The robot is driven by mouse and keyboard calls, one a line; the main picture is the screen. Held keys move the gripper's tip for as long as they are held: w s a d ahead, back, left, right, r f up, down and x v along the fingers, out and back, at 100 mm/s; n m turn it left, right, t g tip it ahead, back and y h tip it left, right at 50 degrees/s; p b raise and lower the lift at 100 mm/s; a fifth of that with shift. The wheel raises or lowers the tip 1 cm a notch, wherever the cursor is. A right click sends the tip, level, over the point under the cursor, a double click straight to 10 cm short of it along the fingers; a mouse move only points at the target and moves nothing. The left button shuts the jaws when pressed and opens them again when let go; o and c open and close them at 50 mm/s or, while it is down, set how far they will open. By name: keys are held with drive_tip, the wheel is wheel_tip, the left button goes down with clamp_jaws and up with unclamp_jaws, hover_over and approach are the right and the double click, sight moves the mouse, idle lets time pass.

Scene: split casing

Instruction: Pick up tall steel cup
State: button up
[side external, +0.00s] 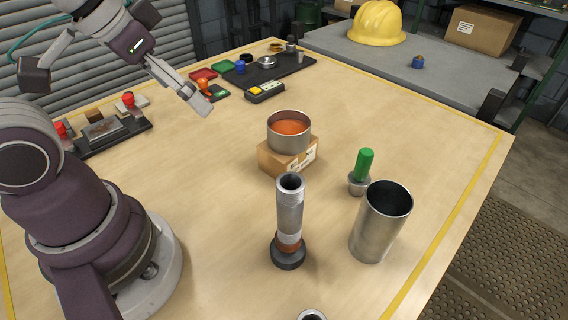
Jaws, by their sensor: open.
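The tall steel cup (378,228) stands upright on the table at the right, with its open mouth facing up and looking empty. A grey metal tube on a black round base (289,215) stands to its left. A small metal piece with a green handle (364,168) stands just behind the cup. My gripper (203,106) is at the upper left, above the table and well away from the cup. It is open, and I see nothing held in it.
A steel bowl with orange contents (289,133) sits on a cardboard box (270,157) mid-table. Another metal rim (312,315) shows at the bottom edge. Black trays with small parts (265,90) lie at the back. Bare table (200,170) lies left of the box.

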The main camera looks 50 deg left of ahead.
drive_tip(key=m+g+h, duration=0.4)
drive_tip(key=m+g, duration=0.1)
drive_tip(key=m, duration=1.1)
approach(387, 220)
drive_tip(key=w+f, duration=0.3)
drive_tip(key=shift+h, duration=0.3)
drive_tip(key=x, duration=0.6)
drive_tip(key=a+x, duration=0.1)
drive_tip(key=x, duration=0.3)
drive_tip(key=shift+s+f, duration=0.1)
drive_tip(key=shift+f, duration=0.25)
drive_tip(key=c, duration=1.1)
